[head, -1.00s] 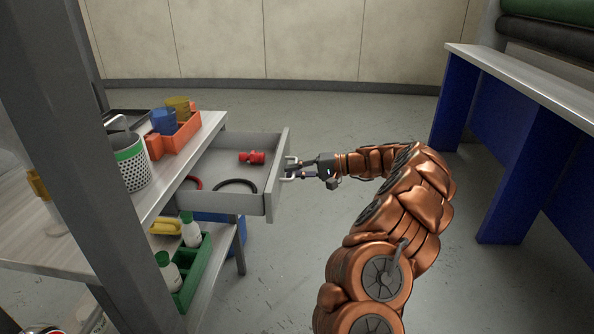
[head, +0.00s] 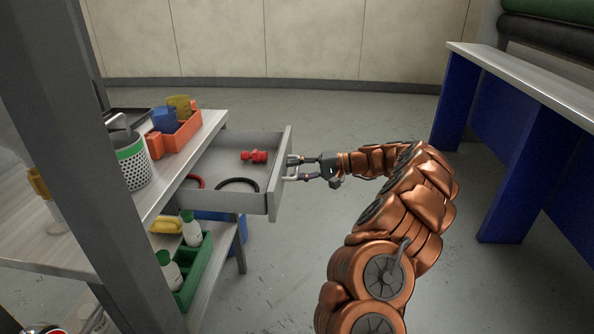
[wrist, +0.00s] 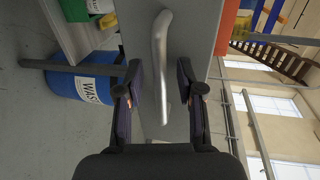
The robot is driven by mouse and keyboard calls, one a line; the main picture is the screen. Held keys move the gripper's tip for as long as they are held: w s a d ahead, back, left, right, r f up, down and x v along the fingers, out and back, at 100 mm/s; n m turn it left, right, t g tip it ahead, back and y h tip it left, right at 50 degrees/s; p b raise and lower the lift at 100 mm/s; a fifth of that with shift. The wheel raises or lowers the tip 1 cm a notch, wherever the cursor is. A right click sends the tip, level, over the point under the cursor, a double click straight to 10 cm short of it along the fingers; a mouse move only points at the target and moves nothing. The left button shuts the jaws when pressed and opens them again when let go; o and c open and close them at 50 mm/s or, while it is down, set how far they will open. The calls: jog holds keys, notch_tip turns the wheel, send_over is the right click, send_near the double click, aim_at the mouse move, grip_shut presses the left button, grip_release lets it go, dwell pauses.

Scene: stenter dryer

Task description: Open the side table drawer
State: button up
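The side table drawer (head: 225,202) is pulled well out from under the table top, its inside showing. A red fitting (head: 254,156) and a black ring (head: 237,184) lie in it, with part of a red ring near the table edge. My gripper (head: 293,169) is at the drawer's front panel. In the wrist view, the silver bar handle (wrist: 160,50) runs lengthwise between the two fingers of my gripper (wrist: 160,88). The fingers are apart, with a gap on each side of the handle.
The side table (head: 150,205) carries an orange bin (head: 180,138) and a perforated cup (head: 133,168). A green crate (head: 193,277) with bottles stands on its lower shelf. A blue-sided bench (head: 520,165) is at right. The floor between is clear. A blue waste drum (wrist: 85,85) shows in the wrist view.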

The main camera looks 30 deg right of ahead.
jog(key=v, duration=1.2)
jog(key=shift+d, duration=0.15)
dwell(0.3)
